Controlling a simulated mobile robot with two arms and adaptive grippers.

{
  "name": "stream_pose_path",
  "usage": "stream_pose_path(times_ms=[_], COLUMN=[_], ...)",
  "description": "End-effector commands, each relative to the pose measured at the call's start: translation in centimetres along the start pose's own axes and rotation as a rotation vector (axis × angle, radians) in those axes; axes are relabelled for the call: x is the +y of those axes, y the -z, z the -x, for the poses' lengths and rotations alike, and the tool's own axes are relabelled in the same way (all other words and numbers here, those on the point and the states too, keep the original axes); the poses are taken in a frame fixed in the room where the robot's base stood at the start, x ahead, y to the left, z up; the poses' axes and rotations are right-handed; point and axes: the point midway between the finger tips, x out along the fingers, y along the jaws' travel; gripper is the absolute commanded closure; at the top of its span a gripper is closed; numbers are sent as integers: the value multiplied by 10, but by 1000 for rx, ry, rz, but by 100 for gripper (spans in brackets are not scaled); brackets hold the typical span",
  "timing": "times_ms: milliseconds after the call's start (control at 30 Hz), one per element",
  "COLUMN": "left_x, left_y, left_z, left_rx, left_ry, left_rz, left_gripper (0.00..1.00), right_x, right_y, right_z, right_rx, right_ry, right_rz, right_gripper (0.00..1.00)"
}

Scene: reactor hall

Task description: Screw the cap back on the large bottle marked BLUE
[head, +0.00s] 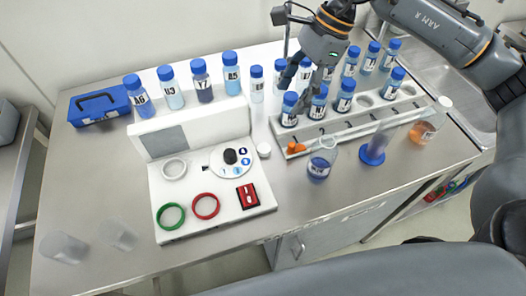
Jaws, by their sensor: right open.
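No label that reads BLUE can be made out. An open clear vessel (319,168) with blue liquid and a small unreadable label stands upright in front of the vial rack. A small round white piece (264,150), perhaps a cap, lies beside the white console. A bottle with orange liquid (424,131) and a white top stands at the right. My right gripper (304,82) is open, pointing down above the blue-capped vials at the rack's left end; whether it touches one cannot be told. My left gripper is out of view.
The rack (332,138) holds several blue-capped vials; more stand in a row behind. A clear cylinder with a blue foot (372,154) stands nearby. The white console (230,206) takes the middle. A blue box (98,104) and two clear beakers (64,247) are at the left.

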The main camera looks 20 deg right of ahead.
Motion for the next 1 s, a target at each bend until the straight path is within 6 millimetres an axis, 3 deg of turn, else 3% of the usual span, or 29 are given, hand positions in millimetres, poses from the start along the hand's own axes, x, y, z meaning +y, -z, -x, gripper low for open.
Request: stream_pose_path(times_ms=[33,200,700,1000], left_x=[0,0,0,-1], left_y=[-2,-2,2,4], left_z=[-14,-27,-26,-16], left_rx=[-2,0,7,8], left_ry=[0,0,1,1], left_rz=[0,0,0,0], left_gripper=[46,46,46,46], right_x=[0,0,0,1], right_y=[5,10,10,10], right_z=[-13,-25,-30,-83], right_rx=[0,0,0,0], right_ry=[0,0,-2,-5], right_rz=[0,0,-1,1], right_gripper=[41,41,41,41])
